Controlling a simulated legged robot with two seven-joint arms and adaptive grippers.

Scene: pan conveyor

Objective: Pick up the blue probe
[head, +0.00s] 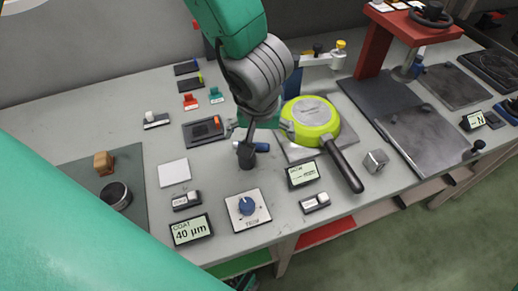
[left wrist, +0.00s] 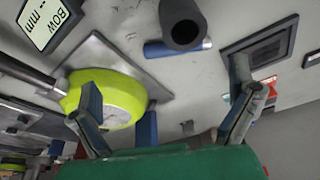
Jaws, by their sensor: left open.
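The blue probe (head: 263,147) lies on the bench in the head view, partly hidden behind a dark upright tube (head: 246,158). In the left wrist view the blue probe (left wrist: 173,48) lies flat with a metallic end at right, and the tube's hollow top (left wrist: 183,27) partly overlaps it. My left gripper (head: 258,127) hangs above and behind the probe in the head view. Its fingers are spread wide in the left wrist view (left wrist: 163,95), with nothing between them; the probe lies beyond them, apart. My right gripper is in neither view.
A lime-green pan (head: 308,115) sits on a metal plate close right of my left gripper. A dark panel (head: 203,131) with an orange switch lies left. A dial box (head: 247,208) and displays stand along the front. A red stand (head: 373,45) rises at back right.

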